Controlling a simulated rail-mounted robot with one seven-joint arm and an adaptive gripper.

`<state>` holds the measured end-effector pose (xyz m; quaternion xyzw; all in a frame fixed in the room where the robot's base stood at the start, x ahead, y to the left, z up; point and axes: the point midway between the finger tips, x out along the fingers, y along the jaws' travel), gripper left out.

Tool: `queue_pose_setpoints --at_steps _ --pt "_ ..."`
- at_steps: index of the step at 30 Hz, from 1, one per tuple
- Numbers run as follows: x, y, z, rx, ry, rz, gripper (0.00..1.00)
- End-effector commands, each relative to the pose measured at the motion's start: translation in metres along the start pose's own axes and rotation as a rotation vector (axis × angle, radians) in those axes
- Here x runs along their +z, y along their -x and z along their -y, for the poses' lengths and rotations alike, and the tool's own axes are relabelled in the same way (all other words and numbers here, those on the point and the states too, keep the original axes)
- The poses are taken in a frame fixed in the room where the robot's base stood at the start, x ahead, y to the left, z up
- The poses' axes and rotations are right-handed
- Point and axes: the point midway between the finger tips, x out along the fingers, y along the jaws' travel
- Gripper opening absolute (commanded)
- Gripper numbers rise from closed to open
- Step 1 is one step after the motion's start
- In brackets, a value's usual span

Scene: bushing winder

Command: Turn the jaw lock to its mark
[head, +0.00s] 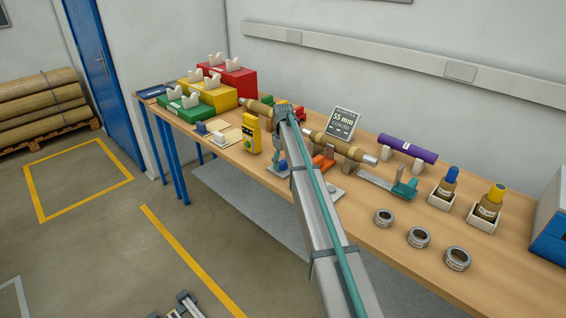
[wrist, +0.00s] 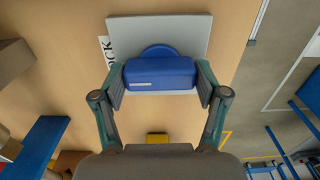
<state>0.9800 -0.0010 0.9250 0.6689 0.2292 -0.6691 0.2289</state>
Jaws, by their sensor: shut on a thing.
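The jaw lock shows in the wrist view as a blue bar-shaped handle (wrist: 160,74) with a round blue base behind it, on a light grey plate (wrist: 190,27). A white label (wrist: 106,47) ending in "OCK" lies partly under the plate's left edge. My gripper (wrist: 160,84) is shut on the blue handle, one finger at each end. The handle lies straight across the wrist picture. I cannot make out a target mark on the plate. In the head view my arm hides most of the lock and the gripper.
A small yellow block (wrist: 157,138) shows near the gripper's base in the wrist view. In the head view, a yellow meter (head: 251,136) stands left of my arm. A 55 mm display (head: 343,122), a purple roll (head: 407,148) and several metal rings (head: 418,237) are to the right.

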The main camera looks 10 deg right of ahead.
Motion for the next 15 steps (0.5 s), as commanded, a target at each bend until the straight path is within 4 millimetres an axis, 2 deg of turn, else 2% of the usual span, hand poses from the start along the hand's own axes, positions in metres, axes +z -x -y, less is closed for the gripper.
queue_pose_setpoints --at_steps 2,3,7,15 --pt "-0.0007 0.0008 -0.0003 0.001 0.003 -0.002 0.38" --pt "-0.0007 0.0008 -0.0003 0.001 0.003 -0.002 0.76" --pt "-0.0005 0.0006 -0.0003 0.001 0.002 -0.001 0.98" --pt "-0.0002 0.0003 -0.0001 0.001 0.001 0.000 0.98"
